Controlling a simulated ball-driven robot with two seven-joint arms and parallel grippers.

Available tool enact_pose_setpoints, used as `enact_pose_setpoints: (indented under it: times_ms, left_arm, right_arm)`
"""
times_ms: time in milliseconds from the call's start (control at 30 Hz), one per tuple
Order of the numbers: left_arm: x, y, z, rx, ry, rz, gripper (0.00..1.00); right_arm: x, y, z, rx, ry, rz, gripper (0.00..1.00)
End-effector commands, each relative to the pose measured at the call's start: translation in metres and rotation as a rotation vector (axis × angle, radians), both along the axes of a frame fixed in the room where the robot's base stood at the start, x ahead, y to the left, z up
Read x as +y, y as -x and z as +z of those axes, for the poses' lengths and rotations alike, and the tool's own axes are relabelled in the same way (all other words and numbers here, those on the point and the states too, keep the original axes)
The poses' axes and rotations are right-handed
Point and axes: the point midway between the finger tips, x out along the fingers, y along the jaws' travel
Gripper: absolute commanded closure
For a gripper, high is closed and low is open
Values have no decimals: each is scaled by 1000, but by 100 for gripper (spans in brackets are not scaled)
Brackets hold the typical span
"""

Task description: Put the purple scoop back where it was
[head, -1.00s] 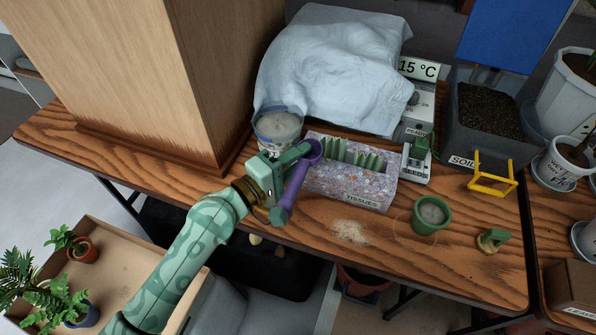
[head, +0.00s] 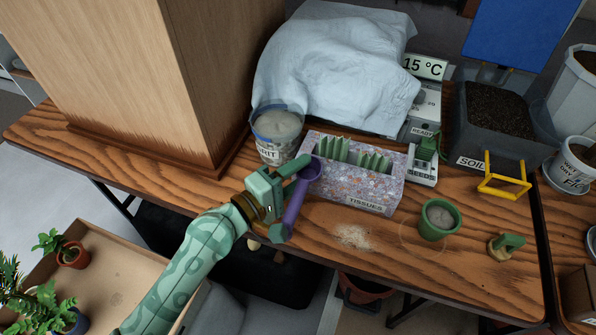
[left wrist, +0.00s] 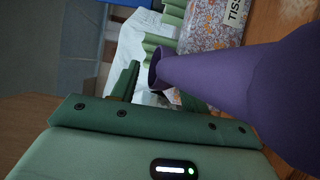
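The purple scoop (head: 297,200) is at my left gripper (head: 289,199), in front of the left end of the tissue box. One end of the scoop is up by the box and the other is down near the table's front edge. The gripper's fingers are spread along the scoop, and it moves with them. In the left wrist view the scoop (left wrist: 225,80) fills the right side and hides part of the gripper. One dark green finger shows beside its far end; the exact contact is hidden. My right gripper is not in view.
A grit tub (head: 278,138) stands behind the gripper, left of the tissue box (head: 366,202). A wooden cabinet (head: 130,85) blocks the left. A soil bin (head: 470,142) stands farther back.

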Motion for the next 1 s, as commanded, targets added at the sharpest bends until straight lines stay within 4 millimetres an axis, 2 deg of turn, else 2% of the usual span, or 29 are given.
enact_pose_setpoints:
  times_ms: [333, 467, 567, 800, 1000]
  left_arm:
    - [0, 0, 2, -1, 1, 0, 49]
    - [-1, 0, 17, -4, 3, 0, 49]
    - [13, 12, 13, 0, -4, 0, 49]
    - [56, 54, 11, 3, -5, -1, 49]
    - [80, 76, 11, 4, -3, 0, 49]
  right_arm:
    - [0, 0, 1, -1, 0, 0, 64]
    - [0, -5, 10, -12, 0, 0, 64]
    - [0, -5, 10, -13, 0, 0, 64]
    - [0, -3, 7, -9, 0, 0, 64]
    - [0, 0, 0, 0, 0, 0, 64]
